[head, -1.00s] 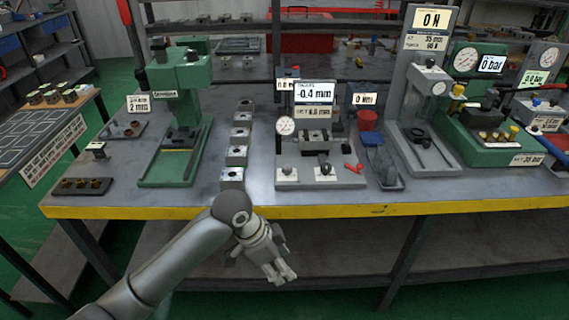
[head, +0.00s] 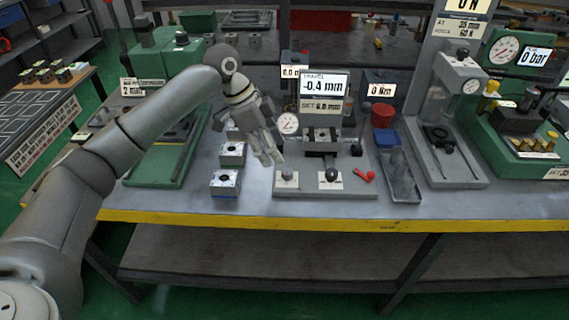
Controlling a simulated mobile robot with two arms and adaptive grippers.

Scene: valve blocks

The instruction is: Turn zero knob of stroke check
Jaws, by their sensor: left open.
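The stroke check station stands at the middle of the bench, with a grey base plate (head: 320,190) and a display (head: 324,85) reading -0.4 mm under "TRAVEL". A sign below the display reads "SET" and about 6.0 mm. Two small controls sit on white plates at its front: a grey round knob (head: 287,174) on the left and a black knob (head: 331,174) on the right. I cannot read which is labelled zero. My left gripper (head: 270,160) is open and empty, pointing down just above and left of the grey knob, apart from it. My right gripper is out of view.
A dial gauge (head: 288,123) stands behind the grey knob. White-topped valve blocks (head: 225,182) stand in a row left of the station. A red lever (head: 365,176) lies right of the black knob. A grey tray (head: 400,178) and presses stand farther right.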

